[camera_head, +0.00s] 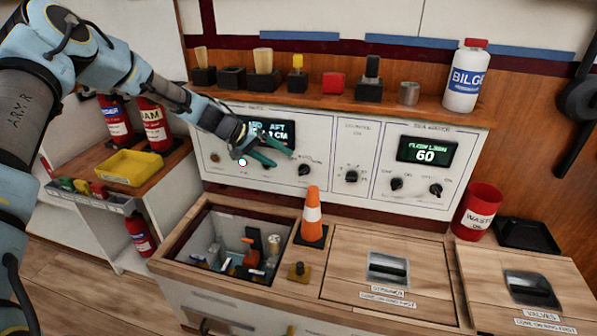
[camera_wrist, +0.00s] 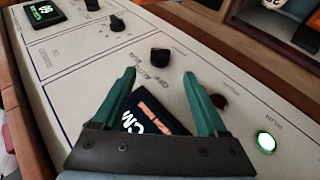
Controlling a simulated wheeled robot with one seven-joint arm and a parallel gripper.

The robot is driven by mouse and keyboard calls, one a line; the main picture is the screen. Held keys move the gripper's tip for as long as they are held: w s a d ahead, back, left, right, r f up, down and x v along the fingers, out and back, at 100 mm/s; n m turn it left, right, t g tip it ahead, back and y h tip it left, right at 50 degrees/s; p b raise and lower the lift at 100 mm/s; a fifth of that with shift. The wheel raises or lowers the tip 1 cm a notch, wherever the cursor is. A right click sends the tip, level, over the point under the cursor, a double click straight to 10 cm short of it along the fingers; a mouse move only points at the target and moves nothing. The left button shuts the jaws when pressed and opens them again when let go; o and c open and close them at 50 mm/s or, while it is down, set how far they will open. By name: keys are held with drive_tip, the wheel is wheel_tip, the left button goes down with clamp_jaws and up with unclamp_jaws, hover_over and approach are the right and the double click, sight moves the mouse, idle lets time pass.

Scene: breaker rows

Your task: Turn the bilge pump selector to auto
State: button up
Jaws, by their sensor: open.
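A black rotary selector knob (camera_head: 305,169) sits at the lower right of the left panel section, below the display. In the wrist view this knob (camera_wrist: 160,55) stands just beyond my fingertips, roughly centred between them; its label reads about "OFF AUTO", the rest unclear. I cannot tell where its pointer is set. My gripper (camera_head: 282,158) has teal fingers spread open and empty, in front of the panel and left of the knob. In the wrist view the fingers (camera_wrist: 160,74) frame the display (camera_wrist: 150,115), apart from the knob.
A red lamp (camera_wrist: 218,100) and a lit white-green lamp (camera_wrist: 265,142) are on the same panel. Other knobs (camera_head: 351,175) sit to the right. A shelf (camera_head: 330,100) with loose items overhangs the panel. An orange cone (camera_head: 312,212) stands on the counter below.

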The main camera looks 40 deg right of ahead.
sight(302, 171)
drive_tip(key=x, duration=0.9)
drive_tip(key=shift+s+p, duration=0.1)
drive_tip(key=shift+p, duration=0.25)
drive_tip(key=shift+c, duration=0.2)
drive_tip(key=shift+a, duration=0.1)
clamp_jaws()
